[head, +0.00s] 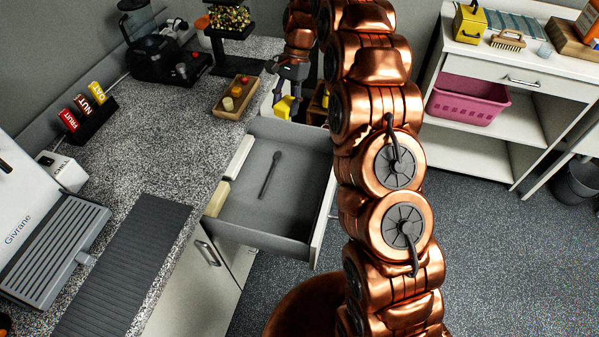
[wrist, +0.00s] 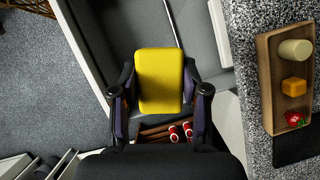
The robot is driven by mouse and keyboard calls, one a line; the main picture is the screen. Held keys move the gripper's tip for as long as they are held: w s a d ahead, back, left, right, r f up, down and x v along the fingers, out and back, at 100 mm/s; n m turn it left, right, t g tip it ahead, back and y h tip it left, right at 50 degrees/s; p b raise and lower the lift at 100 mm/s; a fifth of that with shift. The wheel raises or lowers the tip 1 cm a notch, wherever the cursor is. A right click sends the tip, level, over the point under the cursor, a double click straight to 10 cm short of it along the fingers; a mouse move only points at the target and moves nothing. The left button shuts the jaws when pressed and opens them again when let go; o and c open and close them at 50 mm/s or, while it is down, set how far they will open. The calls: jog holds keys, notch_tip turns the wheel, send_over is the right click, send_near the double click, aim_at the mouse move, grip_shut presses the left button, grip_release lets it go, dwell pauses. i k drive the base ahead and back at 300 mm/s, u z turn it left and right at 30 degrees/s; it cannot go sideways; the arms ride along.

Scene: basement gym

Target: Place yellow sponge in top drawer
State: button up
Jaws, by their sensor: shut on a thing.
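The yellow sponge (head: 284,107) is held in my gripper (head: 286,92), above the far end of the open drawer in the head view. In the wrist view the sponge (wrist: 160,80) sits between the two fingers of my gripper (wrist: 160,98). The open top drawer (head: 292,170) juts out from under the speckled counter. A dark spoon-like utensil (head: 270,174) lies on its floor, and pale blocks stand along its left side. In the wrist view part of the drawer (wrist: 105,40) lies below and beyond the sponge.
A wooden tray (head: 236,96) with small food pieces sits on the counter near the drawer. A coffee grinder (head: 150,45) and a dark rack of labelled boxes (head: 92,115) stand further left. A white shelf unit with a pink basket (head: 468,100) is at right. Much of the drawer floor is clear.

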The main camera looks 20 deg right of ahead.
aim_at(292, 215)
jog(key=z, duration=1.15)
jog(key=k, duration=0.85)
jog(key=u, duration=1.8)
jog(key=i, duration=0.5)
jog(key=u, duration=0.05)
